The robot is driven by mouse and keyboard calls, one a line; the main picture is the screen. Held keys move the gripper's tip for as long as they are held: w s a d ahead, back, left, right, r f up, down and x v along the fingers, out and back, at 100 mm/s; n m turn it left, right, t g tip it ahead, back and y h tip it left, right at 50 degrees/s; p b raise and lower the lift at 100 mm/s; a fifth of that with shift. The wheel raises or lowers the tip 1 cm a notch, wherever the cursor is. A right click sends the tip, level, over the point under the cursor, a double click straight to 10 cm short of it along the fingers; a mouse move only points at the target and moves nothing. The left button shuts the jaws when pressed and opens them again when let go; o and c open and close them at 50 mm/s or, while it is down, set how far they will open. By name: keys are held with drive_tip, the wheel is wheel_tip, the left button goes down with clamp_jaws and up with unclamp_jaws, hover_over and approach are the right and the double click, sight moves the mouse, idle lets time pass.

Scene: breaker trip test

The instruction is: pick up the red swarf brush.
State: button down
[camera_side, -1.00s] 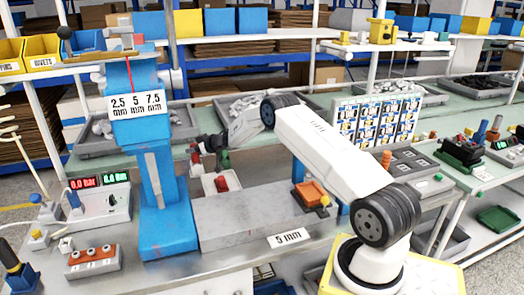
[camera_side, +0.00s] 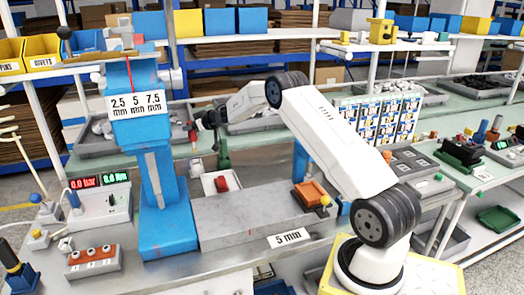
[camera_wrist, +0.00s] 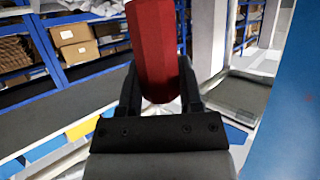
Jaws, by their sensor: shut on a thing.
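The red swarf brush (camera_wrist: 154,50) shows large in the wrist view as a red, faceted, handle-like piece between the two dark fingers of my gripper (camera_wrist: 160,84). My gripper is shut on it. In the side view my gripper (camera_side: 199,126) is up above the bench, just right of the blue press column, and a small red bit of the brush (camera_side: 193,132) shows at its fingertips. The brush's far end runs out of the wrist view, and its bristles cannot be made out.
The blue press (camera_side: 150,150) stands close on the left. A white tray with a red piece (camera_side: 221,183) and a green upright object (camera_side: 223,152) are below my gripper. An orange block in a brown tray (camera_side: 310,193) lies to the right. The grey plate's top is mostly clear.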

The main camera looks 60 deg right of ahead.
drive_tip(key=shift+r, duration=0.5)
drive_tip(key=shift+a, duration=0.1)
drive_tip(key=shift+s+a+n+y, duration=0.25)
drive_tip(key=shift+a+n+y, duration=0.15)
drive_tip(key=shift+y, duration=0.1)
drive_tip(key=s+a+r+n+g+y, duration=0.1)
drive_tip(key=s+a+n+g+y, duration=0.5)
drive_tip(key=s, duration=0.7)
drive_tip(key=s+a+r+n+g+y, duration=0.1)
drive_tip(key=s+a+n+g+y, duration=0.5)
drive_tip(key=s+a+n, duration=0.5)
drive_tip(key=s+a+g, duration=0.1)
drive_tip(key=s+a, duration=0.1)
drive_tip(key=s, duration=0.1)
drive_tip(key=shift+s+a+r+g+y, duration=0.15)
drive_tip(key=shift+s+a+g+y, duration=0.1)
drive_tip(key=shift+s+g+y, duration=0.05)
